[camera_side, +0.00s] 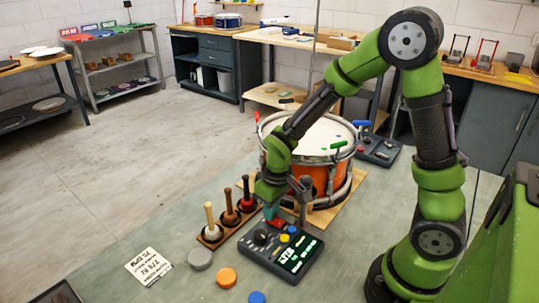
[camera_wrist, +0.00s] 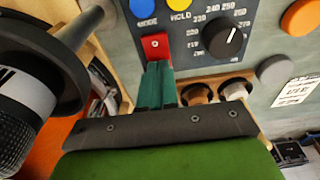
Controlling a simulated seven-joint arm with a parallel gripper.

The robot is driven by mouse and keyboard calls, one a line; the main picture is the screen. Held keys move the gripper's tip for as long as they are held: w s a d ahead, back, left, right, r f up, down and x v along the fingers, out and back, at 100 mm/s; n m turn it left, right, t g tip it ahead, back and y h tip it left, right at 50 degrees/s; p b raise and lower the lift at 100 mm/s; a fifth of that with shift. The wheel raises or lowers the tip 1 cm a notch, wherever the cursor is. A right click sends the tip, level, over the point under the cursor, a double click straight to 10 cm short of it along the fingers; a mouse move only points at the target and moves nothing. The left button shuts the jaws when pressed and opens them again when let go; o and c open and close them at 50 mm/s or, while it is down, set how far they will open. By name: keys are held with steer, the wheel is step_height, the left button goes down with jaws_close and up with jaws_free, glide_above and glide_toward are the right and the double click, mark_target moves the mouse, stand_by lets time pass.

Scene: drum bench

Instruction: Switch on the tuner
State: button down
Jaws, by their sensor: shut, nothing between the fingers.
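The tuner (camera_side: 258,262) is a dark grey box on the bench in front of the drum, and its screen (camera_side: 297,254) is lit with green and white characters. In the wrist view the tuner panel (camera_wrist: 190,48) shows a red switch (camera_wrist: 155,46), a blue MODE button (camera_wrist: 143,8), a yellow HOLD button (camera_wrist: 181,5) and a black dial (camera_wrist: 232,38). My gripper (camera_side: 270,213) is shut and empty, low at the tuner's far edge. Its teal fingertips (camera_wrist: 158,68) are right at the red switch and partly cover it; I cannot tell if they touch.
An orange drum (camera_side: 318,178) stands close behind my gripper. A rack (camera_side: 226,230) with several upright mallets is left of the tuner. Grey (camera_side: 200,259), orange (camera_side: 226,278) and blue (camera_side: 257,297) discs and a printed card (camera_side: 149,266) lie nearby. A second device (camera_side: 378,150) sits behind.

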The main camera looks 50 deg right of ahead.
steer(key=shift+s+r, duration=0.2)
steer(key=shift+s, duration=0.6)
steer(key=shift+r, duration=0.1)
step_height(320, 180, up, 14)
steer(key=w, duration=0.1)
steer(key=shift+w, duration=0.35)
steer(key=s+a+r+m+t+y, duration=0.2)
steer(key=s+r+m+t, duration=0.2)
steer(key=s, duration=0.7)
steer(key=shift+r+t, duration=0.9)
